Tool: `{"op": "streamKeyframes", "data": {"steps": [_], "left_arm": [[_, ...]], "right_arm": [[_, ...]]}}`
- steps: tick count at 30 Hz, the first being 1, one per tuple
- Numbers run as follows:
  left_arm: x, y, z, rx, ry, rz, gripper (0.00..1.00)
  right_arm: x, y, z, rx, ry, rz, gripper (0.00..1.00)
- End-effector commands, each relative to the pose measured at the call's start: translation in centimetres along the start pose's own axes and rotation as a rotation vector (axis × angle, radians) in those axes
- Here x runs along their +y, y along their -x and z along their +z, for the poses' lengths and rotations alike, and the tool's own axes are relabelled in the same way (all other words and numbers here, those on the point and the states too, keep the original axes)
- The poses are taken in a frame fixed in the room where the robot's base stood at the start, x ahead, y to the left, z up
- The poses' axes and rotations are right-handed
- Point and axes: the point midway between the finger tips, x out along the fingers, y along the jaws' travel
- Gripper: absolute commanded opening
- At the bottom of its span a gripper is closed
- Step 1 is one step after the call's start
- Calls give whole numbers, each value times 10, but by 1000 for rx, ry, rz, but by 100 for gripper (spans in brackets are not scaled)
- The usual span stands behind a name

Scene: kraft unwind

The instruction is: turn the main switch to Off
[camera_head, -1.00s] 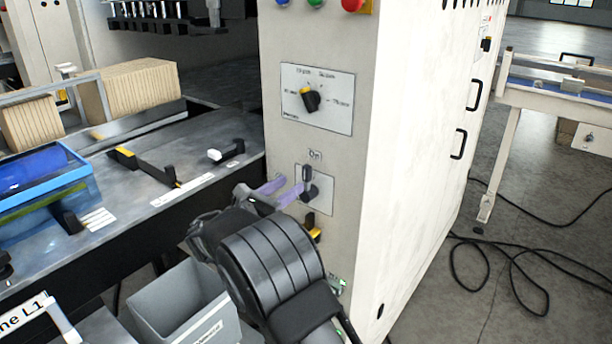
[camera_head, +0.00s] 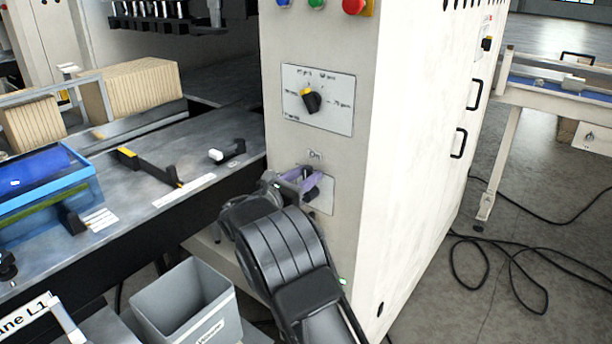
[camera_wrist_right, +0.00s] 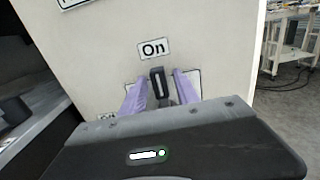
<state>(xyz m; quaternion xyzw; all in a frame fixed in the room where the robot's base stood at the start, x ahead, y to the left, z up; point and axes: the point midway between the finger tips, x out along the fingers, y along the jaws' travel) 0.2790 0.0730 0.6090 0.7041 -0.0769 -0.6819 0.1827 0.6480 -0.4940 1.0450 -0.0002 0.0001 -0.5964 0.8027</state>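The main switch (camera_head: 312,186) is a black handle on a light plate on the cream cabinet's front, under an "On" label (camera_head: 314,155). In the right wrist view the switch handle (camera_wrist_right: 159,84) stands upright, pointing at the "On" label (camera_wrist_right: 154,48). My right gripper (camera_head: 300,181) has its purple fingers at the switch. In the right wrist view its fingers (camera_wrist_right: 160,88) are apart, one on each side of the handle, with a visible gap on both sides. The lower part of the switch plate is hidden by the gripper. My left gripper is not in view.
Above the switch is a selector dial (camera_head: 311,101) on a white plate, with coloured push buttons (camera_head: 317,4) higher up. At left are a steel bench (camera_head: 130,215) and a blue bin (camera_head: 60,203). A grey bin (camera_head: 185,303) stands below. Black cables (camera_head: 510,262) lie on the floor at right.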

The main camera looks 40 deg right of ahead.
Motion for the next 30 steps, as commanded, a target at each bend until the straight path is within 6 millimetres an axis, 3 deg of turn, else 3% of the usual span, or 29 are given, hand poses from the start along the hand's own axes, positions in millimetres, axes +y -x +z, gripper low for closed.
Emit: {"op": "streamKeyframes", "data": {"steps": [13,30], "left_arm": [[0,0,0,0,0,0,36],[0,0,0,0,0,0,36]], "right_arm": [[0,0,0,0,0,0,0],[0,0,0,0,-1,0,0]]}}
